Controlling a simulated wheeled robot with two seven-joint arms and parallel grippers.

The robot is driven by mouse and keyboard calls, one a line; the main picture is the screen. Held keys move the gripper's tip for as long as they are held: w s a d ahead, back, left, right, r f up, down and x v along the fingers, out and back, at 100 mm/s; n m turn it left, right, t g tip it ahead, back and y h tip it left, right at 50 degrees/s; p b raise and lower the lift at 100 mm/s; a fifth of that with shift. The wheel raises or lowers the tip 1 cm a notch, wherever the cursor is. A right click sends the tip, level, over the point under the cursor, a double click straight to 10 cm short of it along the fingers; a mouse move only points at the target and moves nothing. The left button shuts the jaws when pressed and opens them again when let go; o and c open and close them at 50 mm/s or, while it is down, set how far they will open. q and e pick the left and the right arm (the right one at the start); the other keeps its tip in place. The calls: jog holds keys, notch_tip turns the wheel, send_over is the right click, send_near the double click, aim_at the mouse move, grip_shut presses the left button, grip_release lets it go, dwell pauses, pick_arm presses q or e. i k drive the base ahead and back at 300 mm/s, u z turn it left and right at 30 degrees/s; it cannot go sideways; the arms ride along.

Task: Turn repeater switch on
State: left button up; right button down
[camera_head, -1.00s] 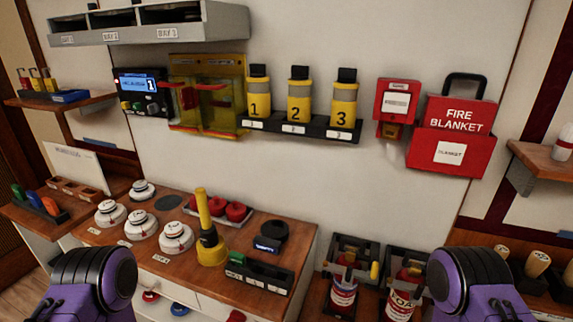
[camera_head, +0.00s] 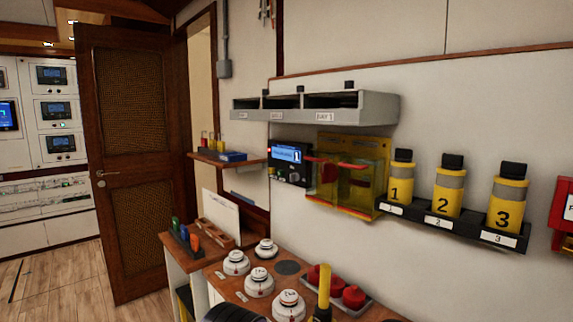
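No label reading repeater can be made out, so I cannot tell which switch is the repeater switch. A black control unit (camera_head: 290,162) with a lit blue display hangs on the wall, left of a yellow transparent box (camera_head: 345,185). It has small knobs or buttons below its screen, too small to read. At the far left, a white wall panel (camera_head: 25,180) carries several dark display units and low rows that look like breakers. Its labels are unreadable. Neither gripper is in view. A dark rounded part, probably of my arm, shows at the bottom edge.
A brown door (camera_head: 135,160) stands between the wall panel and the near bench (camera_head: 225,280). White detectors (camera_head: 259,283) and red items (camera_head: 353,297) sit on the bench. Numbered yellow canisters (camera_head: 448,190) stand on a wall rack. Wooden floor (camera_head: 55,275) is clear at the left.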

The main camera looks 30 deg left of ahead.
aim_at(295, 177)
jog(key=k, duration=1.1)
jog(key=u, duration=0.75)
jog(key=i, duration=1.15)
jog(key=z, duration=0.25)
